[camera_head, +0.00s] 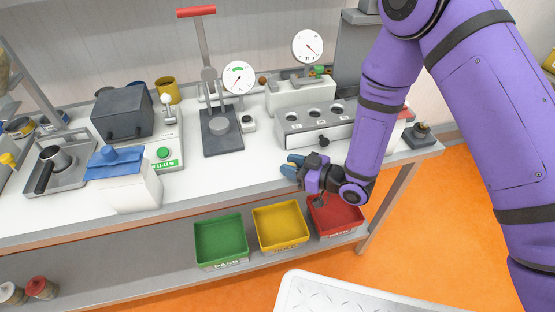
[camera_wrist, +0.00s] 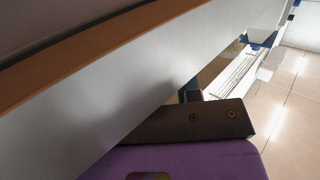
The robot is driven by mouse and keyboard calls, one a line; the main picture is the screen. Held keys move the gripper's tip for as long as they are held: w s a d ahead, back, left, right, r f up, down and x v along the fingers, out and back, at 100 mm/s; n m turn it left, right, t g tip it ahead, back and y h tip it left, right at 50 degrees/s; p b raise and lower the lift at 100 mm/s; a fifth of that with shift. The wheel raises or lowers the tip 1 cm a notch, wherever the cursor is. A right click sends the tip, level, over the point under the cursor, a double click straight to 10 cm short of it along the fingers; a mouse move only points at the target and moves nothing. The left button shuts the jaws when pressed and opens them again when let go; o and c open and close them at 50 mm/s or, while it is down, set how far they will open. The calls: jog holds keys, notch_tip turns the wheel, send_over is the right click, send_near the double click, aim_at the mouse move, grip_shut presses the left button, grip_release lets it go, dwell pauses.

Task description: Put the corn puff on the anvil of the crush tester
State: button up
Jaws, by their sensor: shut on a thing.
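The crush tester (camera_head: 221,134) stands at the middle back of the bench, with a red T-handle (camera_head: 196,11) on a post and a round dial (camera_head: 239,77). Its anvil is a grey round disc (camera_head: 220,124) on the dark base, and I see nothing on it. My gripper (camera_head: 288,165) is low at the bench's front edge, right of and nearer than the tester. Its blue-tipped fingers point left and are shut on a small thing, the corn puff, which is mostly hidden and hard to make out. The wrist view shows neither the fingertips nor the puff.
A grey block with several round holes (camera_head: 316,124) stands behind my gripper. A white box with a blue lid (camera_head: 124,182) is at front left. Green (camera_head: 221,240), yellow (camera_head: 281,226) and red (camera_head: 336,215) bins sit below the bench edge. Bench space before the tester is clear.

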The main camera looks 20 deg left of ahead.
aim_at(277, 167)
jog(key=x, duration=0.4)
jog(key=shift+a+r, duration=0.2)
jog(key=shift+a, duration=0.1)
jog(key=shift+f, duration=0.2)
jog(key=o, duration=0.7)
